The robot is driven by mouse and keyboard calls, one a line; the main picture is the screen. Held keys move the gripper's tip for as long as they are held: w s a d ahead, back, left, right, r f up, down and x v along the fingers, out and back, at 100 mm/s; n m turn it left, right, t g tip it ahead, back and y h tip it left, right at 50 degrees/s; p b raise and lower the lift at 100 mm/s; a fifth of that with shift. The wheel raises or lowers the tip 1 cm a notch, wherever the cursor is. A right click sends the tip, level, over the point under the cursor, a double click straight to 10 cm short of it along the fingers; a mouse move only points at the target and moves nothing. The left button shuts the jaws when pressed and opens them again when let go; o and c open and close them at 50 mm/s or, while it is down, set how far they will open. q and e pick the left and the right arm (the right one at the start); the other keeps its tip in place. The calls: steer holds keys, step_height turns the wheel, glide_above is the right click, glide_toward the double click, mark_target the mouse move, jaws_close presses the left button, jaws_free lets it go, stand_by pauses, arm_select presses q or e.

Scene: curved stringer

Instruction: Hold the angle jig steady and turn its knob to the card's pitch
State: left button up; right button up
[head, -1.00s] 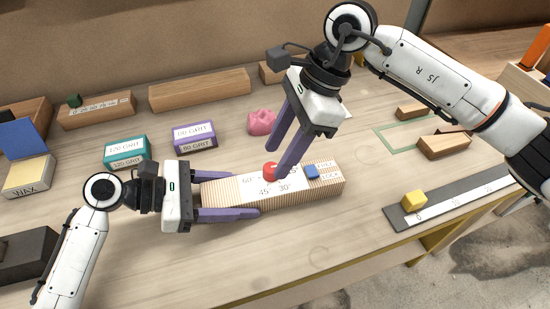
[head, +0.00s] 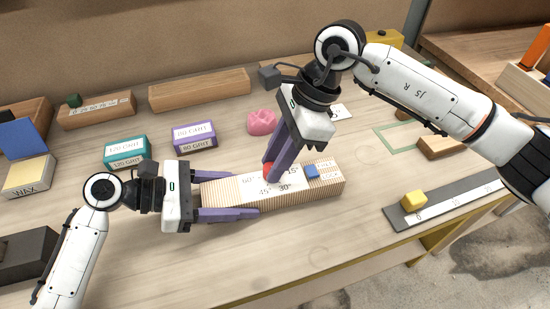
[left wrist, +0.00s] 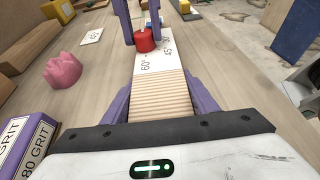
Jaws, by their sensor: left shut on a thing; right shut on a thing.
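The angle jig (head: 327,187) is a ribbed wooden block lying on the bench, with a white face marked with angles such as 60°, 45°, 30° and 15°. My left gripper (head: 245,194) is shut on the jig's left end, one finger along each long side; the ribbed end (left wrist: 160,95) also shows between its fingers in the left wrist view. My right gripper (head: 271,170) points down and is shut on the red knob (head: 267,167), partly hiding it. A blue slider (head: 311,171) sits right of the knob. The white card (left wrist: 92,36) lies flat behind; its figure is too small to read surely.
A pink lump (head: 262,122), a purple grit block (head: 194,136) and a teal grit block (head: 126,152) lie behind the jig. A ruler strip (head: 455,203) with a yellow cube (head: 413,199) lies to the right. Bare bench lies in front of the jig.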

steer(key=m+t, duration=0.1)
steer(key=m, duration=0.1)
steer(key=m+t, duration=0.1)
steer(key=m, duration=0.4)
steer(key=shift+s+t, duration=0.25)
steer(key=shift+t, duration=0.15)
steer(key=m+t, duration=0.1)
steer(key=m, duration=0.2)
steer(key=m+h, duration=0.1)
steer(key=m, duration=0.2)
steer(key=shift+s+a+t, duration=0.15)
steer(key=shift+a+t, duration=0.05)
steer(key=shift+t, duration=0.2)
steer(key=m+h, duration=0.1)
steer(key=m, duration=0.1)
steer(key=m+t+h, duration=0.1)
steer(key=m, duration=0.2)
steer(key=shift+a+m, duration=0.2)
steer(key=shift+m, duration=0.1)
steer(key=shift+m+h, duration=1.2)
steer(key=shift+m, duration=1.3)
steer(key=o, duration=1)
steer(key=shift+o, duration=0.2)
